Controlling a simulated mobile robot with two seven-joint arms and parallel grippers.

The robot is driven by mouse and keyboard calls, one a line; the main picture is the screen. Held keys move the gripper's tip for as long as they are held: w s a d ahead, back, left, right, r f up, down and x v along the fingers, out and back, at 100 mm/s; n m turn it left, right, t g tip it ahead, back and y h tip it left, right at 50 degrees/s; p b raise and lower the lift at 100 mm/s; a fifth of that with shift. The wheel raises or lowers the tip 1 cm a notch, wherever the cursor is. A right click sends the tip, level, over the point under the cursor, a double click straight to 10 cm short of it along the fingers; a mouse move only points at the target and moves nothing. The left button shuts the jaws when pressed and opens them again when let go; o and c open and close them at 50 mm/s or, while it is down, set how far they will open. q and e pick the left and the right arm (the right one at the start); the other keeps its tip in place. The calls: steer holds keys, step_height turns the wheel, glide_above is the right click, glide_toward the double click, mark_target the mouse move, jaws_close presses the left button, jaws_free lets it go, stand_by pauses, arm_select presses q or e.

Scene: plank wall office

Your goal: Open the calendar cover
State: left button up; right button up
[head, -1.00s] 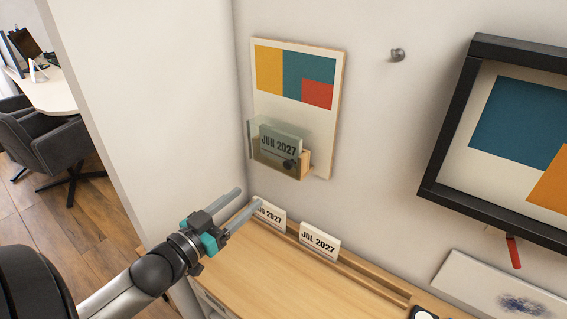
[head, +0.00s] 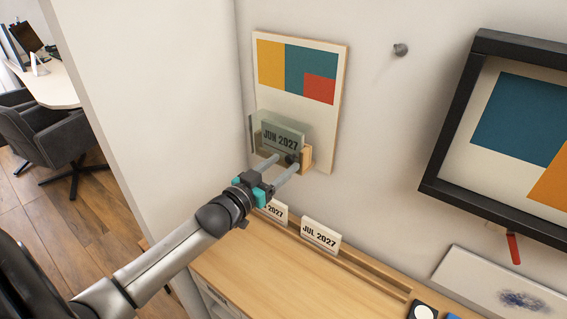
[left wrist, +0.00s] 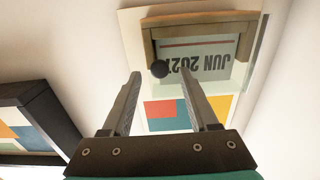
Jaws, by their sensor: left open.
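The calendar board (head: 312,112), with yellow, teal and red blocks, hangs on the wall. Its wooden holder (head: 307,158) carries a JUN 2027 card (head: 281,139) behind a clear greenish cover (head: 254,138), which stands in front of the card. The cover has a dark round knob (left wrist: 159,69). My left gripper (head: 287,161) is open at the front of the cover. In the left wrist view the knob appears between the tips of the open fingers (left wrist: 161,73); I cannot tell if either touches it. My right gripper is not in view.
Below, a wooden desk (head: 250,262) has a rail holding a JUL 2027 card (head: 320,236) and another card (head: 273,211), partly hidden by my gripper. A black-framed picture (head: 450,150) and a wall peg (head: 401,50) are to the right. A side wall (head: 160,110) is close on the left.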

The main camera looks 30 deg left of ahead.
arm_select(q)
steer(key=shift+w, duration=0.65)
jaws_close()
stand_by(1.1)
